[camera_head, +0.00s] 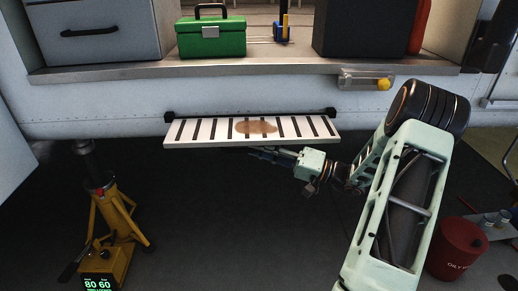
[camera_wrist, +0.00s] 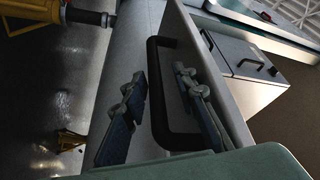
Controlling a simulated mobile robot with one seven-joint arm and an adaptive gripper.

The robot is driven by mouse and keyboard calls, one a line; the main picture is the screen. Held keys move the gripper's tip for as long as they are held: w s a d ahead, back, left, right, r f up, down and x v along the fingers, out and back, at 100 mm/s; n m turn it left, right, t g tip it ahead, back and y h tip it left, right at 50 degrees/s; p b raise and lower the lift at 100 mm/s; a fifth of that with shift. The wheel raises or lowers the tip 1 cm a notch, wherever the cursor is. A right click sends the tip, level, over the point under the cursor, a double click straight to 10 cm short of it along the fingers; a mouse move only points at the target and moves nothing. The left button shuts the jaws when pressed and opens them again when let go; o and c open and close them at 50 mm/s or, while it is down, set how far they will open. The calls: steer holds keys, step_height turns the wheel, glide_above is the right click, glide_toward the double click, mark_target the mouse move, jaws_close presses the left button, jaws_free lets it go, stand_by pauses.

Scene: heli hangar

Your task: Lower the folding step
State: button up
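The folding step (camera_head: 205,131) is a white panel with black stripes and a brown stain. It sticks out roughly level below the hangar-side sill, between two dark end brackets. My gripper (camera_head: 262,154) is at its front edge, slightly below. In the wrist view a black U-shaped handle (camera_wrist: 158,105) stands off a pale panel. My gripper (camera_wrist: 159,76) is open there, one finger on each side of the handle's long bar, with visible gaps. The right finger appears to reach inside the loop. The handle is hidden in the head view.
A yellow jack (camera_head: 108,225) stands at lower left and a red drum (camera_head: 456,248) at lower right. A green toolbox (camera_head: 212,38) and a black case (camera_head: 362,28) sit above the metal sill (camera_head: 240,66). A yellow-knobbed latch (camera_head: 367,80) is below it. The dark floor under the step looks clear.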

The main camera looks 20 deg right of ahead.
steer(key=v, duration=1.2)
steer(key=shift+r, duration=0.1)
